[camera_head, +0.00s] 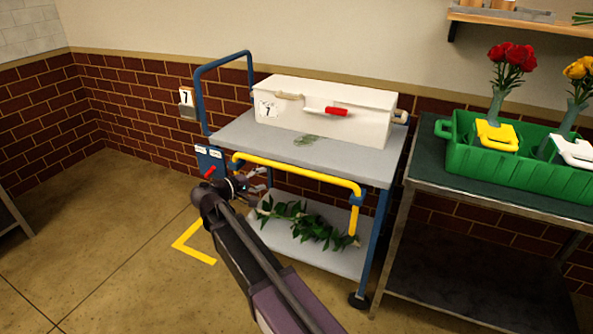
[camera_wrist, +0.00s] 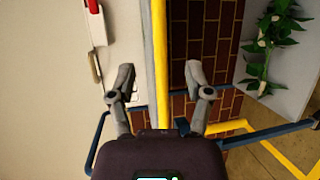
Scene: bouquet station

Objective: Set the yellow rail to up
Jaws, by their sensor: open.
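The yellow rail (camera_head: 300,170) runs along the front of the blue-framed cart, level with the edge of its grey top shelf. Its right end bends down into a leg toward the lower shelf. In the wrist view the rail (camera_wrist: 160,60) runs upright through the picture, in line with the gap between my fingers. My gripper (camera_head: 260,182) is just in front of the rail's left part, low beside it. In the wrist view my gripper (camera_wrist: 160,78) is open, with a finger on each side of the rail's line. Whether it touches the rail cannot be told.
A white box (camera_head: 340,108) with a red handle stands on the cart's top shelf (camera_head: 235,132). Leafy greenery (camera_head: 305,222) lies on the lower shelf. A blue plate with a red lever (camera_head: 210,170) is at the cart's left. A green crate (camera_head: 540,170) with flowers stands at right.

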